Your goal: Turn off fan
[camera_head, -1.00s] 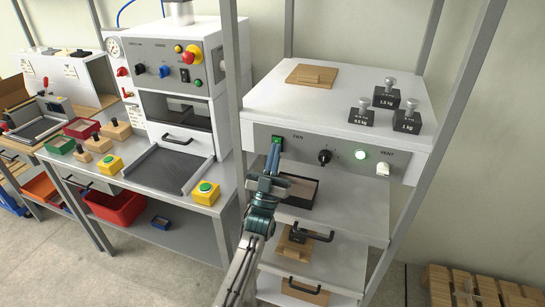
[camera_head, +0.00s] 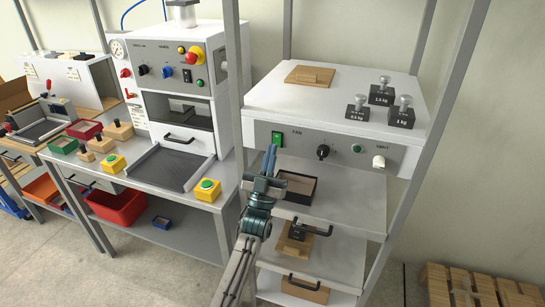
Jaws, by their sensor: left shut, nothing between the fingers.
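The fan's green rocker switch (camera_head: 277,138), beside the label FAN, sits at the left of the grey control panel (camera_head: 300,149) on the white box former. The green indicator lamp (camera_head: 356,148) on the same panel is dark. A black rotary knob (camera_head: 323,151) sits between them. My left gripper (camera_head: 269,150) is shut and empty, its fingertips pointing up just below the switch; I cannot tell whether they touch the panel. The fan itself is not visible. My right gripper is not in view.
Weights (camera_head: 382,92) and a wooden board (camera_head: 311,76) lie on top of the unit. Below the panel is a shelf with a dark-framed tray (camera_head: 298,186). Grey frame posts (camera_head: 233,90) stand on either side. A bench with another machine (camera_head: 180,60) is at the left.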

